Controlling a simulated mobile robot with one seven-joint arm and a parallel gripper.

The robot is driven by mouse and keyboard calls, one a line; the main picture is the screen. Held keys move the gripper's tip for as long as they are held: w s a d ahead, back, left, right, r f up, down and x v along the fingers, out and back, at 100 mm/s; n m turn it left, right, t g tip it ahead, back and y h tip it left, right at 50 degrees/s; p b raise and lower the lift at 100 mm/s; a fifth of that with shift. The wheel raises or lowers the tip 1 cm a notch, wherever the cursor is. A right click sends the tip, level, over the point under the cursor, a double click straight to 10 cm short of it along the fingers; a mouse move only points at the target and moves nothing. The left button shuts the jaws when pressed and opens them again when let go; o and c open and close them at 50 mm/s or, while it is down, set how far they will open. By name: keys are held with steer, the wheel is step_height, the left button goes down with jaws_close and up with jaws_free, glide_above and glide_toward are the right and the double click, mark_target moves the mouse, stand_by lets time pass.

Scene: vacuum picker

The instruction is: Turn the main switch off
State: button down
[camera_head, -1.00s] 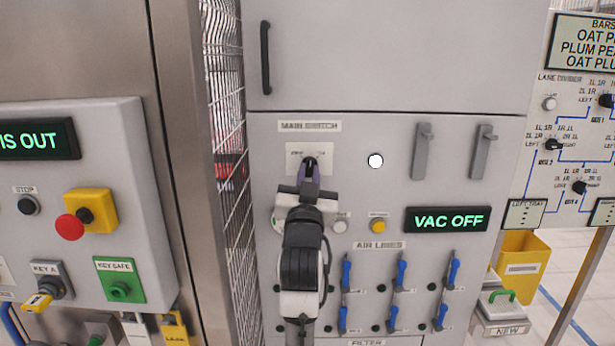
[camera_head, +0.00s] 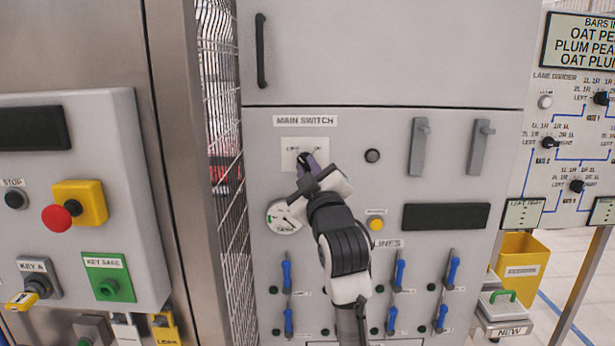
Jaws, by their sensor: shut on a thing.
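The main switch (camera_head: 303,158) is a dark knob on a pale plate under the "MAIN SWITCH" label (camera_head: 305,120) on the grey cabinet. My gripper (camera_head: 308,165) is at the knob from below and is shut on it, tilted to the upper left. The gripper hides most of the knob, so its exact pointing is hard to tell. The round lamp (camera_head: 372,156) right of the switch is dark. The cabinet display (camera_head: 446,217) is blank.
A dial gauge (camera_head: 284,218) is left of my wrist, and a yellow button (camera_head: 376,224) is to its right. Blue-handled air line valves (camera_head: 398,275) are below. A wire mesh guard (camera_head: 222,120) stands close on the left. The left panel's display (camera_head: 33,129) is blank.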

steer(key=shift+n+g+y, duration=0.3)
steer(key=shift+n, duration=0.5)
steer(key=c, duration=1.4)
jaws_free()
steer(key=shift+d, duration=0.1)
steer(key=b+v, duration=0.4)
steer(key=v, duration=0.9)
steer(key=shift+s+f+b, duration=0.2)
steer(key=shift+s+b, duration=0.2)
